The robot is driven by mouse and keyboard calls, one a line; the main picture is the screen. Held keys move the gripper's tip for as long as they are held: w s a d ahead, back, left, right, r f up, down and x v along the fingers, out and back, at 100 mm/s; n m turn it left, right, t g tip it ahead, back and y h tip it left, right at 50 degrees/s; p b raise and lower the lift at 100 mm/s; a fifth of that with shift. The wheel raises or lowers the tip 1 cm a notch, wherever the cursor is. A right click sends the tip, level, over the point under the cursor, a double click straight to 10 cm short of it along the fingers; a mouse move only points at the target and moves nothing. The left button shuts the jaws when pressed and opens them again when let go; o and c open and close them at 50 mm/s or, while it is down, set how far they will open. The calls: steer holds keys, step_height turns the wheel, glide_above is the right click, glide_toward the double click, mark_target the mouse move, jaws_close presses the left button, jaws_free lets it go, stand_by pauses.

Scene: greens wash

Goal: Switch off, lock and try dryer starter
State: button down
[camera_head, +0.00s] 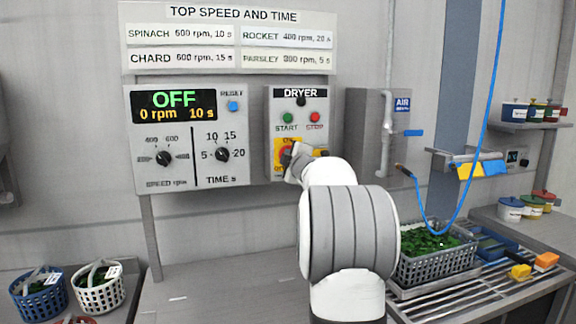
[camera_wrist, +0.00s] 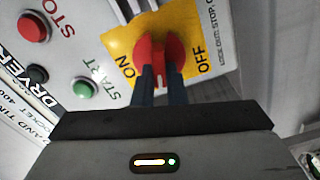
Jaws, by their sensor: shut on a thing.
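The dryer starter (camera_head: 300,100) is a grey box on the wall with a green start button (camera_head: 287,118) and a red stop button (camera_head: 315,118). Its red rotary handle (camera_wrist: 150,47) sits on a yellow plate (camera_wrist: 118,45) marked ON and OFF. My gripper (camera_wrist: 160,72) is shut on the red handle, with one dark finger on each side. Which mark the handle points to is hard to tell. In the head view my wrist hides much of the plate. A small yellow thing (camera_head: 320,153) shows beside my wrist; I cannot tell what it is.
The control panel (camera_head: 188,135) left of the starter reads OFF, 0 rpm, 10 s. A blue air hose (camera_head: 484,120) hangs at the right. A grey basket of greens (camera_head: 435,262) stands on the rack; two small baskets (camera_head: 98,290) stand at lower left.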

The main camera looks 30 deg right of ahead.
steer(key=shift+f+n+b, duration=0.2)
steer(key=shift+n+b, duration=0.7)
steer(key=shift+n, duration=1)
steer(key=c, duration=1.5)
jaws_free()
steer(key=b+v, duration=0.1)
steer(key=v, duration=0.6)
steer(key=shift+s+a, duration=0.15)
steer(key=shift+s, duration=0.2)
